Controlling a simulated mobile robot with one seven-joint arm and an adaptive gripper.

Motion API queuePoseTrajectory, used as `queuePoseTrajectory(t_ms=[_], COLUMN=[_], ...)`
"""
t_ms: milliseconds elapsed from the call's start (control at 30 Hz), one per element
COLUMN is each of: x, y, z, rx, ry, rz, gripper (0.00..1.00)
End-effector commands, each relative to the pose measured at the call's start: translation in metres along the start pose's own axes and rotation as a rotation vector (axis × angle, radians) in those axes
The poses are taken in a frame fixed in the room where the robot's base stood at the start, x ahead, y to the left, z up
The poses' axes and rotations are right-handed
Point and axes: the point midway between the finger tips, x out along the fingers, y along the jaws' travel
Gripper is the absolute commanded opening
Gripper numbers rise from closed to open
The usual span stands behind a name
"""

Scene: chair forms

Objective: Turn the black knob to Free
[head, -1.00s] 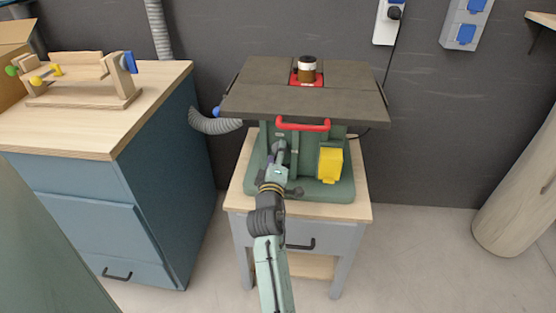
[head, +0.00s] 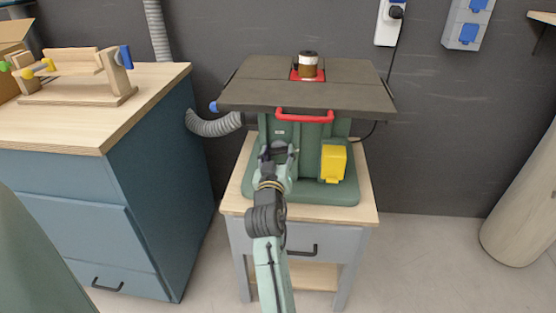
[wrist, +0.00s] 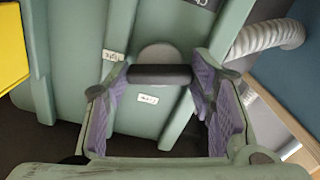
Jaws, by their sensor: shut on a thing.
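The black knob (wrist: 158,75) is on the green front of the machine (head: 308,150). In the wrist view it shows as a dark bar in front of a round grey disc, lying crosswise between my purple-padded fingers. My gripper (wrist: 157,78) is shut on the knob, one finger at each end of the bar. In the head view my gripper (head: 278,153) is at the machine's front, left of the yellow box. Two small white labels (wrist: 148,98) (wrist: 110,55) are near the knob; I cannot read which is Free.
A red handle (head: 305,117) sits above my gripper under the dark table top (head: 250,92). A yellow box (head: 333,163) is to the right. A grey hose (head: 214,123) and a blue cabinet (head: 165,165) are to the left.

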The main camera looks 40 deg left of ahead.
Motion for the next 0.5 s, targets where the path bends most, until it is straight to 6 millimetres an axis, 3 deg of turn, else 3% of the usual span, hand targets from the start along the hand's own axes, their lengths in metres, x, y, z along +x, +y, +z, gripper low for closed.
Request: queuePoseTrajectory(t_ms=[500], x=[0.0001], y=[-0.0002], z=[0.0012], rx=[0.284], ry=[-0.001], rz=[0.0], gripper=[0.22])
